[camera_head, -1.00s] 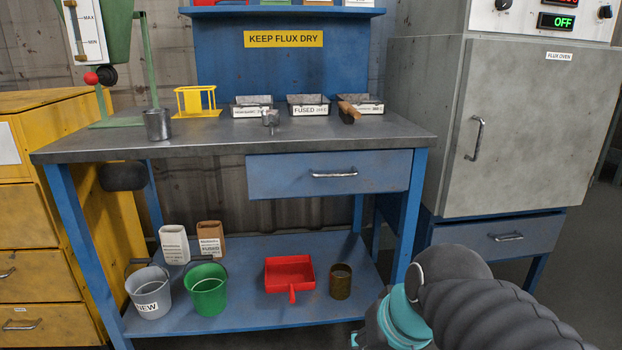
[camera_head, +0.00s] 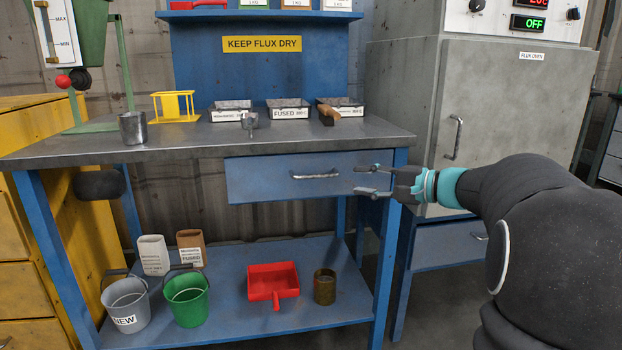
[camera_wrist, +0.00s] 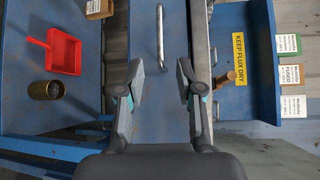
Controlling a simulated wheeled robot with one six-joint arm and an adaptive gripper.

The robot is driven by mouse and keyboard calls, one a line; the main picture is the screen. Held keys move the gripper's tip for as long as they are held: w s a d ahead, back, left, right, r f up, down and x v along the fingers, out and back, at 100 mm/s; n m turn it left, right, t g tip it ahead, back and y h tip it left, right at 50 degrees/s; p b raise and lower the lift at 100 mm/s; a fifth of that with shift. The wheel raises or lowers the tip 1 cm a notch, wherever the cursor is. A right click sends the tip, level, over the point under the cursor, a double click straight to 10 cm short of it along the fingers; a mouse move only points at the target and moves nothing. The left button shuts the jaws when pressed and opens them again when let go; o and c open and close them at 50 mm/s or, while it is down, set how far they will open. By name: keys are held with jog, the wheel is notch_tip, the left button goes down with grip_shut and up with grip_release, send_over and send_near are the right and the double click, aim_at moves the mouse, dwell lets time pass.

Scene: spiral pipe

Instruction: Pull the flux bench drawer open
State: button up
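The flux bench drawer (camera_head: 262,180) is a blue front under the grey benchtop, and it looks closed. Its silver bar handle (camera_head: 315,175) runs level across the front. My gripper (camera_head: 372,181) is to the right of the handle, before the drawer's right end, with its fingers spread and nothing between them. In the wrist view the gripper (camera_wrist: 158,75) shows open, and the handle (camera_wrist: 160,38) lies ahead, between the lines of the two fingers and apart from them.
The benchtop (camera_head: 190,147) overhangs the drawer and holds trays and a metal cup (camera_head: 133,128). The lower shelf (camera_head: 225,260) carries buckets, a red dustpan (camera_head: 272,282) and a brown can (camera_head: 325,287). The flux oven (camera_head: 500,110) stands close on the right.

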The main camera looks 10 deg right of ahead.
aim_at(317, 176)
jog(key=x, duration=1.3)
jog(key=shift+w+a, duration=0.15)
jog(key=shift+w, duration=0.05)
jog(key=shift+c, duration=0.2)
grip_shut()
